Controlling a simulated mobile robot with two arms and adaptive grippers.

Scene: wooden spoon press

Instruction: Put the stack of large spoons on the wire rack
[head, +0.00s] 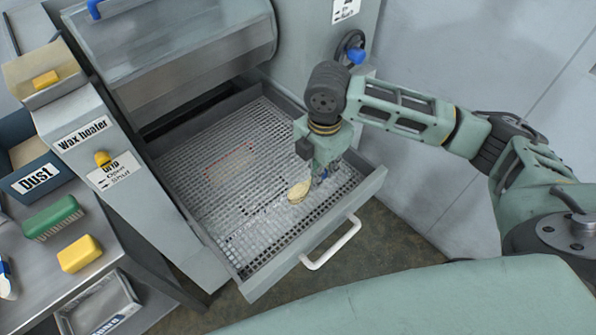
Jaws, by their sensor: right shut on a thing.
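The wire rack (255,135) fills an open drawer under the press, and a red outlined patch (230,160) is marked on its mesh. My right gripper (318,180) points down over the right part of the rack. It is shut on the stack of large spoons (299,191), whose pale wooden bowl end sticks out to the left of the fingers. The rest of the stack is hidden by the gripper. I cannot tell whether the spoons touch the mesh. My left gripper is not in view.
The drawer's front wall (320,236) and white handle (332,244) stand at the near side. A wax heater box (85,130), a dust bin (38,178), a green brush (52,217) and a yellow block (80,254) are at left. The rack's left part is clear.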

